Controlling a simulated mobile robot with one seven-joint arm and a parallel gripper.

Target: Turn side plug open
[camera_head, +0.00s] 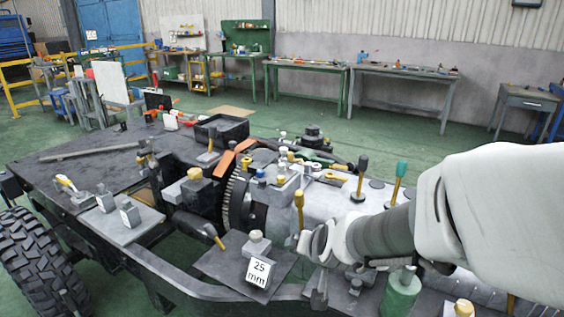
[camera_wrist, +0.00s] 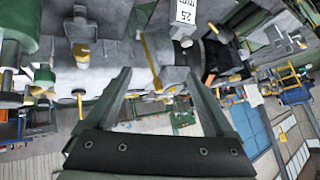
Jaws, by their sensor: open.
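My gripper (camera_wrist: 157,76) is open in the wrist view, its two fingers spread and tips apart. A thin yellow-handled rod (camera_wrist: 149,60) shows between and beyond the fingertips; I cannot tell that it touches them. A yellow-capped fitting (camera_wrist: 82,52) is on the grey engine body (camera_wrist: 110,55) left of the left finger. Several small yellow knobs show along the same body, and I cannot tell which is the side plug. In the head view my white arm reaches in from the right over the engine (camera_head: 330,200), and its end is beside a yellow-topped rod (camera_head: 299,205). The fingertips are not clear there.
The chassis carries a 25 mm sign (camera_head: 259,272) on a plate, a toothed flywheel (camera_head: 236,200), upright yellow and green-topped handles, and a green cylinder (camera_head: 401,295) close under my arm. A tyre (camera_head: 40,262) is at the left. Workbenches stand along the back wall, with open green floor before them.

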